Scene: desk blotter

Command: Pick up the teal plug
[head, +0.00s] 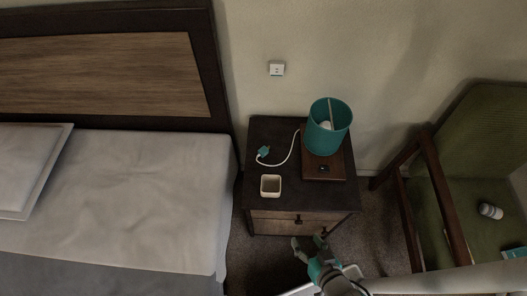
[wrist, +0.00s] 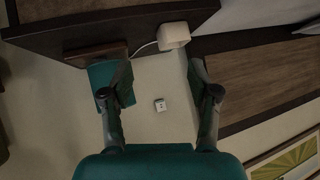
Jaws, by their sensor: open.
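The teal plug (head: 264,151) lies on the left part of the dark nightstand top (head: 264,130) in the head view, at the end of a white cord that curves to the lamp base. My gripper (head: 309,241) is open and empty, in front of the nightstand drawer and apart from the plug. In the wrist view my gripper (wrist: 158,70) shows two spread fingers with nothing between them but the wall behind. I cannot make out the plug in the wrist view; a short piece of cord (wrist: 143,47) shows beside the cream cup.
The cream cup (head: 271,186) stands near the nightstand's front edge, between my gripper and the plug. The teal-shaded lamp (head: 329,128) stands on the right. A wall socket (head: 277,69) is above. The bed (head: 130,200) is left, a green chair (head: 470,135) right.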

